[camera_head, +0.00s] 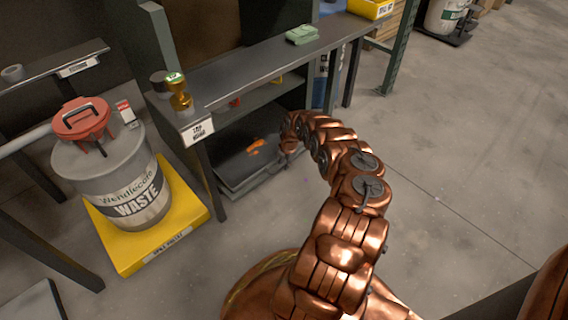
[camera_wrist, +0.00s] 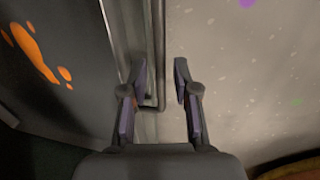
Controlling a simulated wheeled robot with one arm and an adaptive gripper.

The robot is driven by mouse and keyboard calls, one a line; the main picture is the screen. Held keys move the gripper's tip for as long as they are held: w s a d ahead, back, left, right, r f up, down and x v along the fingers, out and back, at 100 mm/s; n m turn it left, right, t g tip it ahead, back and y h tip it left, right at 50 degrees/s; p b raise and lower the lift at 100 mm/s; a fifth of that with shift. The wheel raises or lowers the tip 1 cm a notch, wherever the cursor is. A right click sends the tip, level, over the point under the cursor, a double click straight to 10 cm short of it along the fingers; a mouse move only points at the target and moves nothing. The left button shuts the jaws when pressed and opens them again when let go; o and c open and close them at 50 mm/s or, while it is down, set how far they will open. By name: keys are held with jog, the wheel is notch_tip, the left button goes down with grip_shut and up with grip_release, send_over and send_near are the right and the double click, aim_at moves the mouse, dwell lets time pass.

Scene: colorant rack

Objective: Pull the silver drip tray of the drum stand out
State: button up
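The drip tray (camera_head: 236,172) lies low under the bench with the tap. Its dark surface bears orange spills, and its front edge is grey metal. In the wrist view the tray (camera_wrist: 70,85) fills the left side, with a thin metal bar (camera_wrist: 160,55) along its edge, apparently its handle. My gripper (camera_wrist: 160,75) is open above this edge. The bar's end lies between the two fingers, nearer the left one; I cannot tell whether they touch. In the head view my gripper is mostly hidden by my copper-coloured arm at the tray's right end.
A grey waste drum (camera_head: 125,180) with a red lid stands on a yellow spill pallet (camera_head: 195,205) at left. The bench top (camera_head: 260,62) overhangs the tray, with a bench leg (camera_head: 208,180) in front of it. The floor (camera_head: 460,150) at right is clear.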

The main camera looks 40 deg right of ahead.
grip_shut()
jog(key=shift+s, duration=0.1)
dwell(0.4)
